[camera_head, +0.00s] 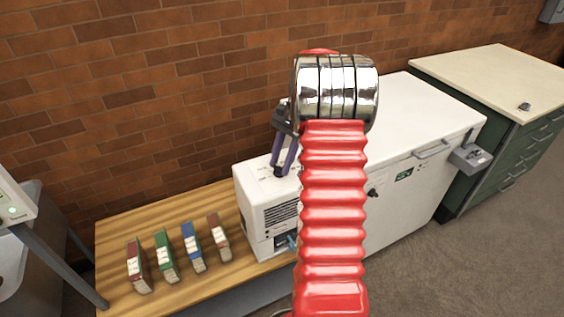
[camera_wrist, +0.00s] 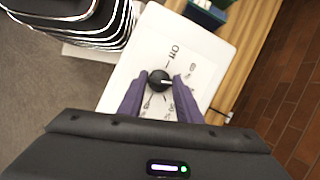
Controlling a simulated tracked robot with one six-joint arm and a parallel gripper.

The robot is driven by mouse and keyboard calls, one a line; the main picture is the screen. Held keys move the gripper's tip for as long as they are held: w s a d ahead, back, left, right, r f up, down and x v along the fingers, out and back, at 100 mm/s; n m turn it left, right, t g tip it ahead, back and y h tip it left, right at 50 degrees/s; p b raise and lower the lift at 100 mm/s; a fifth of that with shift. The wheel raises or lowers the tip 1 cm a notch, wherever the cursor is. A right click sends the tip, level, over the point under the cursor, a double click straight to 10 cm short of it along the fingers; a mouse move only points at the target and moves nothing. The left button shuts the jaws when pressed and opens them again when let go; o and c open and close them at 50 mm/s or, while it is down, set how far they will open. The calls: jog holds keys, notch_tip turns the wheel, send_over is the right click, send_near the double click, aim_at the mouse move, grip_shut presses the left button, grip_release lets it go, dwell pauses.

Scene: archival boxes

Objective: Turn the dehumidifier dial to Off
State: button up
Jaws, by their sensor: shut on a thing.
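The dehumidifier (camera_head: 262,215) is a white box with a grille, standing on the wooden bench; its white top (camera_wrist: 130,70) fills the middle of the wrist view. On that top is a round black dial (camera_wrist: 158,78) with a pale pointer mark aimed toward the right finger. Small labels ring the dial; the largest, apparently "Off" (camera_wrist: 174,52), is printed above it to the right, and the pointer is not at it. My gripper (camera_head: 281,172) reaches down onto the top, its purple fingers (camera_wrist: 160,84) shut on the dial's sides. In the head view the dial is hidden by the fingers.
Several small coloured boxes (camera_head: 190,246) stand on the wooden bench (camera_head: 112,232) to the left. A white chest with a handle (camera_head: 425,115) is to the right, and a green cabinet (camera_head: 500,150) beyond it. A brick wall (camera_head: 150,110) runs behind. My red arm blocks the middle.

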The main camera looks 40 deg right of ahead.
jog(key=n+g, duration=0.1)
jog(key=n, duration=0.3)
jog(key=n+g+h, duration=0.1)
jog(key=n, duration=0.2)
jog(key=shift+w+a+g, duration=0.1)
jog(key=shift+w+g, duration=0.15)
jog(key=shift+g, duration=0.05)
jog(key=n+h, duration=0.1)
jog(key=n, duration=0.2)
jog(key=n+g+h, duration=0.1)
jog(key=n, duration=0.3)
jog(key=shift+w+a, duration=0.1)
jog(key=shift+a, duration=0.1)
jog(key=o, duration=1)
jog(key=shift+g, duration=0.3)
jog(key=shift+o, duration=0.2)
jog(key=shift+r, duration=0.1)
jog(key=v, duration=1.3)
jog(key=shift+a+r, duration=0.2)
jog(key=shift+r, duration=0.1)
jog(key=shift+w, duration=0.1)
